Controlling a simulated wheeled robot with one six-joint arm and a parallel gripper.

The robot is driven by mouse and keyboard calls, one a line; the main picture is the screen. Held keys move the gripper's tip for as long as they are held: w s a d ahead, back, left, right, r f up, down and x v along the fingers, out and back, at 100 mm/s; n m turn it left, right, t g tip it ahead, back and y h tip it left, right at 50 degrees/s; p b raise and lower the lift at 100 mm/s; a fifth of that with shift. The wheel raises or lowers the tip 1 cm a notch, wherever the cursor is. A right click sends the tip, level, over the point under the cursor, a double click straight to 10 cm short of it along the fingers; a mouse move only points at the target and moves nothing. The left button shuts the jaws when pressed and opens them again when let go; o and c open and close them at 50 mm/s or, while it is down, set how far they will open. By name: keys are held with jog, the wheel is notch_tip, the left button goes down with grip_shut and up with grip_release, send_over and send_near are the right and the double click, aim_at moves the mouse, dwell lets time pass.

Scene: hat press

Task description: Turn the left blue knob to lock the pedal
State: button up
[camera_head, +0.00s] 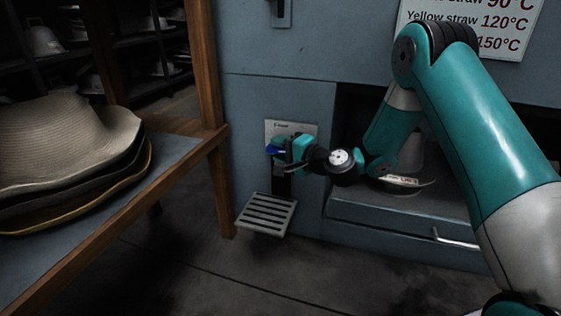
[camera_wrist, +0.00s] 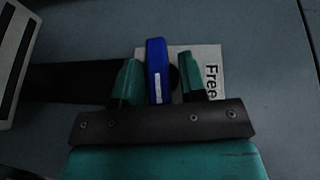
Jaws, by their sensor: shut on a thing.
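The blue knob (camera_wrist: 156,62) shows between the two green fingertips of my gripper (camera_wrist: 157,85) in the wrist view. My gripper is shut on the knob. In the head view the blue knob (camera_head: 273,149) peeks out at the left side of my gripper (camera_head: 284,152), which hides most of it. The knob is on a pale label plate (camera_head: 306,129) on the press front; in the wrist view the plate (camera_wrist: 207,57) reads "Free". The grey slatted pedal (camera_head: 265,214) juts out below the knob, and its edge shows at the wrist view's left (camera_wrist: 14,50).
A wooden table (camera_head: 150,162) with stacked straw hats (camera_head: 65,145) stands at the left, its post close to the pedal. The press recess (camera_head: 345,140) lies right of my gripper. A temperature sign (camera_head: 480,25) hangs above. The floor in front is clear.

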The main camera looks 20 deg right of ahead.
jog(key=shift+f+t+y+b, duration=0.2)
jog(key=shift+t+y+b, duration=0.1)
jog(key=shift+t+b, duration=0.3)
jog(key=shift+r+m, duration=0.15)
jog(key=shift+m, duration=0.15)
jog(key=o, duration=0.6)
